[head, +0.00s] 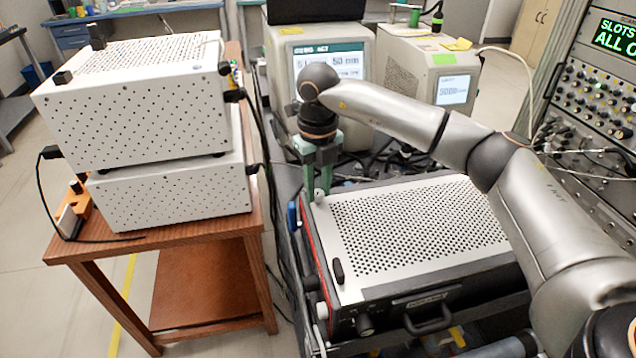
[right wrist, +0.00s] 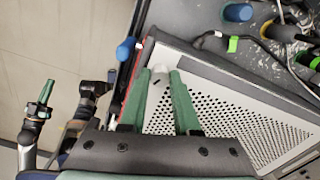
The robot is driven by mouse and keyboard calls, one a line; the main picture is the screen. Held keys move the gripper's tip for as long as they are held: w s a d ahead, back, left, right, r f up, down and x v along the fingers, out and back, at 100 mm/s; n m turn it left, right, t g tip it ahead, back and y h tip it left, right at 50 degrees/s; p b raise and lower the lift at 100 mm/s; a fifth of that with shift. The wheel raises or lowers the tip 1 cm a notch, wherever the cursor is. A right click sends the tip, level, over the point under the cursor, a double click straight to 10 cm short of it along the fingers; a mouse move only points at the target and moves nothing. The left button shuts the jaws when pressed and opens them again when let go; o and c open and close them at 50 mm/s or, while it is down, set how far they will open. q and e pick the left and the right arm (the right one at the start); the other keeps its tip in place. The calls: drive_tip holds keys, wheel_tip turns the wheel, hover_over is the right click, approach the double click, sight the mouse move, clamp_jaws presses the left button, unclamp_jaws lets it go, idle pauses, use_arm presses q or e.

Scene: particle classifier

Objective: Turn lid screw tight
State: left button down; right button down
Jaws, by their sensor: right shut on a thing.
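The perforated light metal lid (head: 480,255) covers the dark classifier box on the cart. My right gripper (head: 318,190) points down at the lid's back left corner. Its green fingers are shut on the small pale lid screw (head: 319,197). In the right wrist view the screw (right wrist: 159,70) shows between the fingertips (right wrist: 160,75), at the lid's edge. Its thread is hidden, so I cannot tell how far in it sits. Green fingers that look like my left gripper (right wrist: 40,108) show small at the far left; their opening is unclear.
A dark oblong knob (head: 338,271) stands on the lid's front left. A black handle (head: 427,318) is on the front of the box. Two stacked white perforated boxes (head: 150,110) stand on a wooden table at left. Instruments with screens (head: 325,62) and cables crowd behind the lid.

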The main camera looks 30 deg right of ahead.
sight(318, 193)
drive_tip(key=m+p, duration=0.1)
drive_tip(key=m, duration=0.4)
drive_tip(key=shift+r+m, duration=0.1)
drive_tip(key=shift+m, duration=0.2)
drive_tip(key=m+p, duration=0.1)
drive_tip(key=m, duration=0.4)
drive_tip(key=shift+p, duration=0.3)
drive_tip(key=shift+m, duration=0.4)
drive_tip(key=c, duration=0.6)
unclamp_jaws()
wheel_tip(318, 193, up, 12)
drive_tip(key=shift+r+b, duration=0.2)
drive_tip(key=shift+b, duration=0.1)
drive_tip(key=shift+s+f, duration=0.1)
